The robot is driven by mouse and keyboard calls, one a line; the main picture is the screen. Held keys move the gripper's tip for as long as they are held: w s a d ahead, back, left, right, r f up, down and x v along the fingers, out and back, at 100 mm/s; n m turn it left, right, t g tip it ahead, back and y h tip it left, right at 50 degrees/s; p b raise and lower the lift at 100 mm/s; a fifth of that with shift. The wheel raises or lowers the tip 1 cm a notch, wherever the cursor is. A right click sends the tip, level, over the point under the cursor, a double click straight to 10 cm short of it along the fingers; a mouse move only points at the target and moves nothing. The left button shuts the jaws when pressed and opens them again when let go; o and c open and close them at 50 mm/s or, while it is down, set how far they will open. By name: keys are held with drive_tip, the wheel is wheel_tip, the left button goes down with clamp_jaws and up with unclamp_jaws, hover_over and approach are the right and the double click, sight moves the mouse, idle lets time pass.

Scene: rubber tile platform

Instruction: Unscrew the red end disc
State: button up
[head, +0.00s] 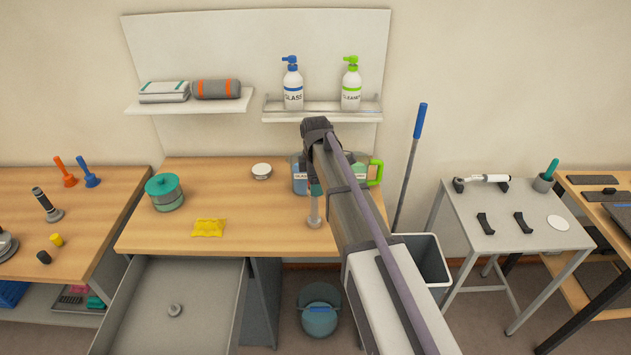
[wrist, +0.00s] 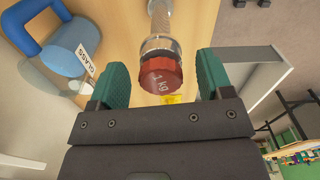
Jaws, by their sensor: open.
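The red end disc (wrist: 158,72), marked "1 kg", is on the near end of a metal bar (wrist: 160,20) with a silver collar (wrist: 160,45) in the wrist view. My gripper (wrist: 161,84) is open, with one green finger to each side of the disc. A gap shows on both sides, so the fingers do not appear to grip it. In the head view the bar's lower metal part (head: 315,213) stands on the wooden workbench (head: 270,225). The red disc is hidden there by my arm.
A jug marked "GLASS" (wrist: 75,50) stands close to my gripper. A yellow cloth (head: 208,228) and a teal-lidded pot (head: 165,193) lie to the left on the workbench. A white round dish (head: 262,171) is behind. An open drawer (head: 205,300) juts out below.

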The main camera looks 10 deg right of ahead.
drive_tip(key=shift+r, duration=0.1)
drive_tip(key=shift+c, duration=0.2)
drive_tip(key=c, duration=1)
drive_tip(key=shift+c, duration=0.3)
drive_tip(key=shift+r+p, duration=0.3)
drive_tip(key=shift+p, duration=0.05)
drive_tip(key=shift+r+p, duration=1.45)
